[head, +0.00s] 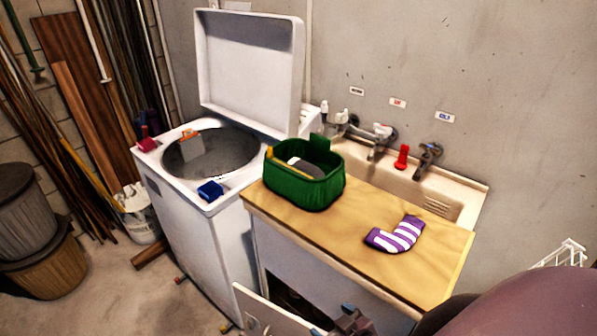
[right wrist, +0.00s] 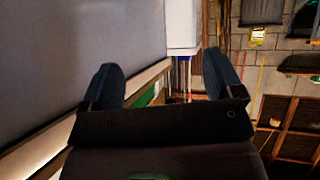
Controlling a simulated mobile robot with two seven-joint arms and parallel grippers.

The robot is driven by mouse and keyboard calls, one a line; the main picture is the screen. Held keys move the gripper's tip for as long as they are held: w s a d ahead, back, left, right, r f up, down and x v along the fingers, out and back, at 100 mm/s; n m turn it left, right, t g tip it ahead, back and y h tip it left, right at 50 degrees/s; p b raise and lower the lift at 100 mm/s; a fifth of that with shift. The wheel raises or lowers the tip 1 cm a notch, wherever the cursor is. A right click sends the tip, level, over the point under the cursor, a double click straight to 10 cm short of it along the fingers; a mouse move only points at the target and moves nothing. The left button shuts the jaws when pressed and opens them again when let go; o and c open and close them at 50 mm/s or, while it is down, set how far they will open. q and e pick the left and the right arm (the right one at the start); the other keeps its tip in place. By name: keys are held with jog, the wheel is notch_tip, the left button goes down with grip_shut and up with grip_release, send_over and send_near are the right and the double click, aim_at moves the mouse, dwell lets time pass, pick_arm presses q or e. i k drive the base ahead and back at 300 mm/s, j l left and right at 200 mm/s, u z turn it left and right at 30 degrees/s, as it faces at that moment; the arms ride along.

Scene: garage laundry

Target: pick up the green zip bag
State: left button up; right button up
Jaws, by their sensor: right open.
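The green zip bag (head: 305,185) stands upright and open on the wooden board beside the sink. A grey and white item and a yellow strip show inside it. My right gripper (head: 342,325) is low at the bottom edge of the head view, in front of the board and apart from the bag, partly cut off. In the right wrist view its two blue fingers (right wrist: 163,82) are spread with nothing held between them. A small green patch shows behind the fingers there; I cannot tell whether it is the bag. My left gripper is not in view.
A purple and white striped sock (head: 396,234) lies on the wooden board (head: 375,271), right of the bag. The sink (head: 452,205) with taps is behind. The washer (head: 184,239) stands left with its lid up. A cabinet door (head: 262,316) hangs open below the board.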

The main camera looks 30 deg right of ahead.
aim_at(303, 188)
jog(key=i+j+z, duration=0.2)
jog(key=j+z, duration=0.2)
jog(key=i+j+z, duration=0.1)
jog(key=j+z, duration=0.25)
jog(key=i+j+z, duration=0.1)
jog(key=j+z, duration=0.3)
jog(key=i+j+z, duration=0.2)
jog(key=j+z, duration=0.15)
jog(key=i+j+z, duration=0.15)
jog(key=j+z, duration=0.25)
